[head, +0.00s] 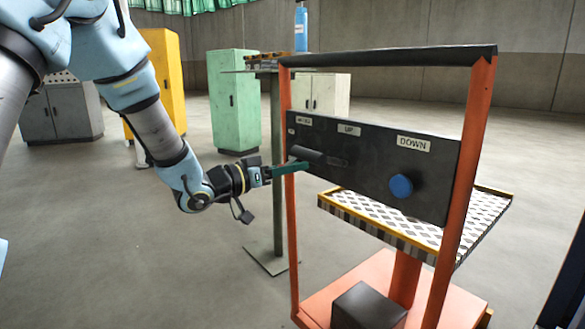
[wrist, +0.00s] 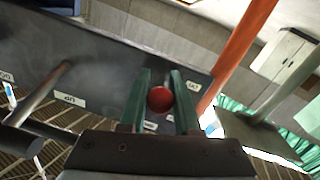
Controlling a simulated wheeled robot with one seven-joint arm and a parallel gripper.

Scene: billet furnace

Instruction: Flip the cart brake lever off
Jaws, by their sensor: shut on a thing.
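The cart's dark control panel (head: 365,165) is held between two orange posts. My gripper (head: 302,167) reaches its left end from the left, with its green fingers pointing at the panel. In the wrist view a round red knob (wrist: 160,99) sits between the two green fingers, which are shut on it. It appears to be the brake lever's end. The lever's shaft is hidden behind the knob, and the knob does not show in the head view. A label (head: 303,121) above this spot is too small to read surely.
A blue knob (head: 401,186) is under the DOWN label (head: 413,144). The orange left post (head: 292,235) stands close by. A patterned platform (head: 430,225) lies behind the panel.

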